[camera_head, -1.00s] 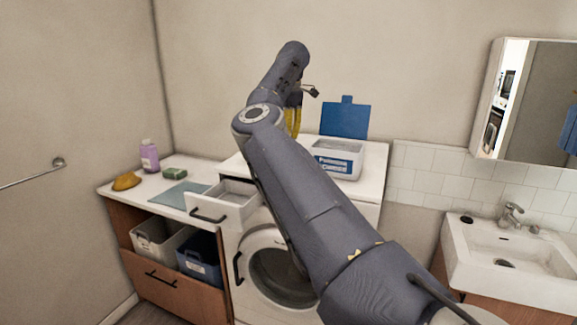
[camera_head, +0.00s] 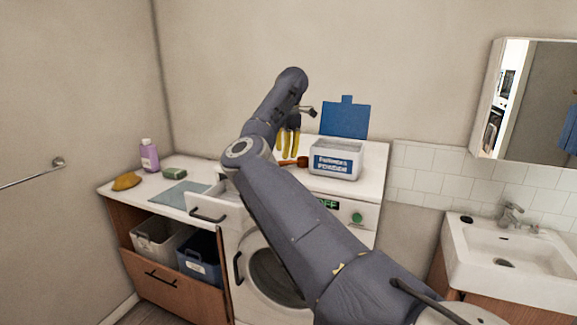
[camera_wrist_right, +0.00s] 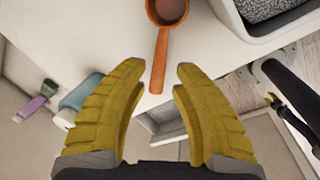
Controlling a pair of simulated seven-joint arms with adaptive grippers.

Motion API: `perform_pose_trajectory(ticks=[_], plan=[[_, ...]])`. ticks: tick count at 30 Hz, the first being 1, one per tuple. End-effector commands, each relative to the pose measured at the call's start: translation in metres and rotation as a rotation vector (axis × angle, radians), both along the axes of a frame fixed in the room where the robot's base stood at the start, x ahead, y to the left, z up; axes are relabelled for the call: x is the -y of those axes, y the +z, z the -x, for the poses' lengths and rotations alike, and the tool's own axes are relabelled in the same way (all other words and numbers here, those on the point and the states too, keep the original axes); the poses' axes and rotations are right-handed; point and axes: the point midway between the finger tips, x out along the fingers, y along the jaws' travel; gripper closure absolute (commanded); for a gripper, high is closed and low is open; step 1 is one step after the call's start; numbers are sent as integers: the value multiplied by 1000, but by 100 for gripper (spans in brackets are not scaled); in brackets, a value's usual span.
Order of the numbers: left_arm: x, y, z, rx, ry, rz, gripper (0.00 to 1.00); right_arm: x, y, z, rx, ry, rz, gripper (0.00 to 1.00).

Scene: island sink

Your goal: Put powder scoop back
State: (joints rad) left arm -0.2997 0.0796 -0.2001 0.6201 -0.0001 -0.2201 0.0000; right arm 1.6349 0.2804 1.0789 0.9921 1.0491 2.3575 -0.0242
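The orange-brown powder scoop (camera_head: 293,162) lies on top of the white washing machine, just left of the powder box. In the right wrist view the scoop (camera_wrist_right: 161,50) shows its round bowl at the top and its handle pointing toward my fingers. The open powder box (camera_head: 335,160) has a blue label and its blue lid (camera_head: 345,118) raised; grey powder (camera_wrist_right: 258,8) shows inside it. My right gripper (camera_head: 287,150) has yellow fingers and points down above the machine top. Its fingers (camera_wrist_right: 151,80) are apart and empty, with the scoop handle between and beyond the tips. My left gripper is out of view.
The detergent drawer (camera_head: 222,207) of the washing machine is pulled out. On the left counter are a purple bottle (camera_head: 149,156), a green sponge (camera_head: 175,174) and a yellow cloth (camera_head: 126,181). A sink (camera_head: 515,255) is at the right.

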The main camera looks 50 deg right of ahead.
Motion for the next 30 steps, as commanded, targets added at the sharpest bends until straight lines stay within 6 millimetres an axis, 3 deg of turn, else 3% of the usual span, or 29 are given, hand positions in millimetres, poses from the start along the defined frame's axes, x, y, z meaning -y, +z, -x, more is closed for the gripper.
perform_pose_trajectory(ticks=[8,19,29,30], plan=[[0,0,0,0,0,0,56,1,-13,-2,-1,1,1,72],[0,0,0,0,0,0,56,2,-53,-10,-1,1,0,72],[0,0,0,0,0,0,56,2,-58,-11,0,0,0,72],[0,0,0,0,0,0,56,2,-58,-11,0,0,0,69]])
